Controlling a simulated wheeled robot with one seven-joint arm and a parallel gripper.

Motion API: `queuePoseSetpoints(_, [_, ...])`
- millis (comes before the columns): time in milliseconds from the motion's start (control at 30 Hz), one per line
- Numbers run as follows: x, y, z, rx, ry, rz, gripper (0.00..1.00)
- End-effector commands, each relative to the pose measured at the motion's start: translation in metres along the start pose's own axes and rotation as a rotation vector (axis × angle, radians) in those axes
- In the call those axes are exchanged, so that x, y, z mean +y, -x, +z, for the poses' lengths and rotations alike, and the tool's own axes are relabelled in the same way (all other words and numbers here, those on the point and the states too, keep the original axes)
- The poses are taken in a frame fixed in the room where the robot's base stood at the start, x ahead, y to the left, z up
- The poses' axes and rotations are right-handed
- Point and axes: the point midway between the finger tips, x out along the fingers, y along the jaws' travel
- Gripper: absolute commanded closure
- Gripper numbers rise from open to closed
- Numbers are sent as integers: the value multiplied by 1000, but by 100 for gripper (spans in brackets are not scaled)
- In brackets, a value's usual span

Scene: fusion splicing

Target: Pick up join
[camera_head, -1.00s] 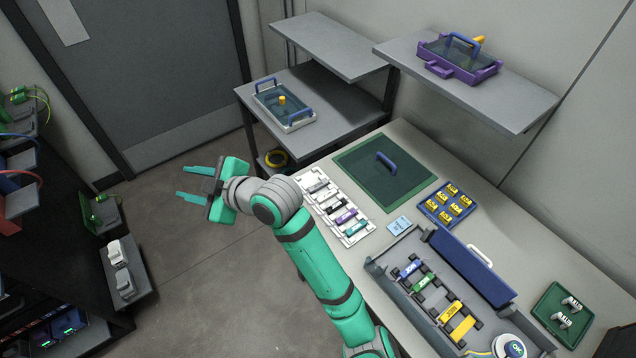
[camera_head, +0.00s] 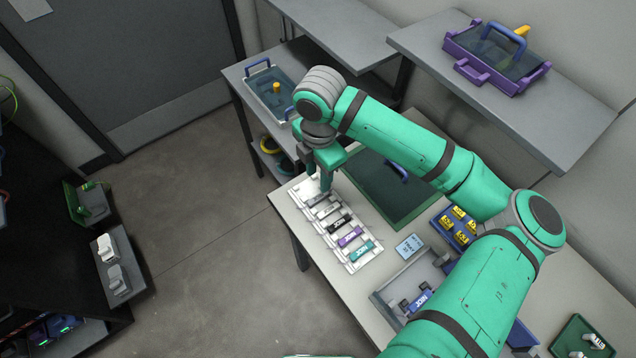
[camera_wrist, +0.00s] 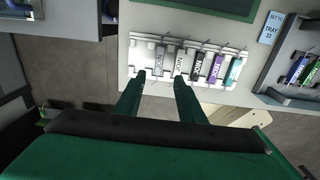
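A white tray (camera_head: 372,262) on the table holds a row of small labelled join pieces. From left they include a grey piece (camera_wrist: 161,60), a dark one (camera_wrist: 197,66), a purple one (camera_head: 350,236) and a teal one (camera_head: 362,251). My gripper (camera_wrist: 160,77) is open and empty, pointing down at the tray's left end. In the wrist view the grey piece lies between the lines of the two fingers, just beyond the tips. The tips' height above the tray is hard to tell.
A small card (camera_head: 409,246), a blue tray of yellow pieces (camera_head: 443,226) and a grey splicing tray (camera_head: 384,293) stand to the right. Shelves with a purple-rimmed box (camera_head: 540,72) stand behind.

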Motion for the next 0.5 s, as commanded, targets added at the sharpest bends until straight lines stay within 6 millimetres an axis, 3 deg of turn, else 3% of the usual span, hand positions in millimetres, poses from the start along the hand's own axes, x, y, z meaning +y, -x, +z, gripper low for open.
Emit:
queuePoseSetpoints(300, [0,-41,-1,-4,8,-10,64])
queuePoseSetpoints(500, [0,-55,0,-4,7,-8,64])
